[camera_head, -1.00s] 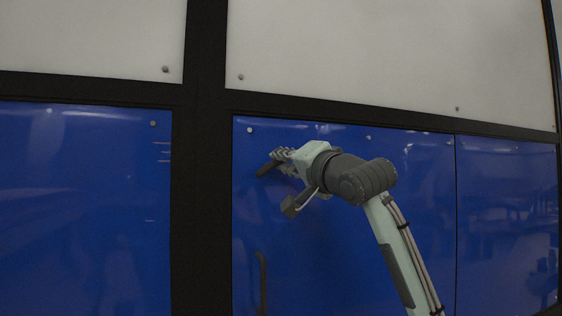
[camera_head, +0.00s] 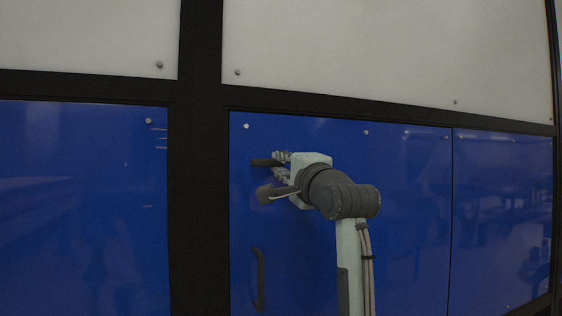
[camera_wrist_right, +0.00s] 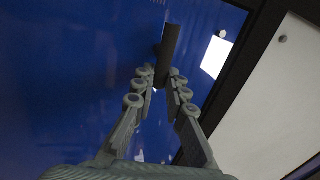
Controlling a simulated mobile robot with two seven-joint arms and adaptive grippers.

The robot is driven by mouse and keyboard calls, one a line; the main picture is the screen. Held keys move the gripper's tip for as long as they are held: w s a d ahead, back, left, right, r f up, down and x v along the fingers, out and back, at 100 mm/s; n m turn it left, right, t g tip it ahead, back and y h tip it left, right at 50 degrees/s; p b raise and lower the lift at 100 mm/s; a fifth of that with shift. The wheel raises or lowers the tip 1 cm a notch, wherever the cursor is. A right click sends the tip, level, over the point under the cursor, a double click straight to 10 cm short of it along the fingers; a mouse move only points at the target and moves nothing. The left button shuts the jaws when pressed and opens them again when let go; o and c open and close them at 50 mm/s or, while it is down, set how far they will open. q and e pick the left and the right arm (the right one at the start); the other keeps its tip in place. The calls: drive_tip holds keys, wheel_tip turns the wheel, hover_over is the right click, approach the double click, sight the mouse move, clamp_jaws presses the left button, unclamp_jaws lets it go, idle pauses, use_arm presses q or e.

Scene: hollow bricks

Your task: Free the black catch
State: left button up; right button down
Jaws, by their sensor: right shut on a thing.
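The black catch (camera_head: 263,162) is a short dark bar on the blue panel, near its top left corner. It lies about level in the head view. In the right wrist view the catch (camera_wrist_right: 170,48) sticks out beyond the fingertips. My right gripper (camera_head: 279,164) is shut on the catch, with a finger on each side of its near end. Its fingers also show in the right wrist view (camera_wrist_right: 161,82). The fingers hide part of the catch and its pivot. My left gripper is not in view.
The blue panel (camera_head: 400,220) carries a dark vertical handle (camera_head: 258,278) below the catch. A black frame post (camera_head: 197,200) stands left of it. White panels (camera_head: 380,50) are above, and another blue panel (camera_head: 80,220) is at the left.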

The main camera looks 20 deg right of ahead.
idle(0.3)
drive_tip(key=c, duration=1.5)
unclamp_jaws()
drive_tip(key=shift+c, duration=0.2)
drive_tip(key=shift+s, duration=0.1)
drive_tip(key=s+f, duration=0.2)
drive_tip(key=s, duration=0.9)
drive_tip(key=shift+s+d+f, duration=0.2)
drive_tip(key=shift+s+d, duration=0.05)
drive_tip(key=shift+s, duration=0.05)
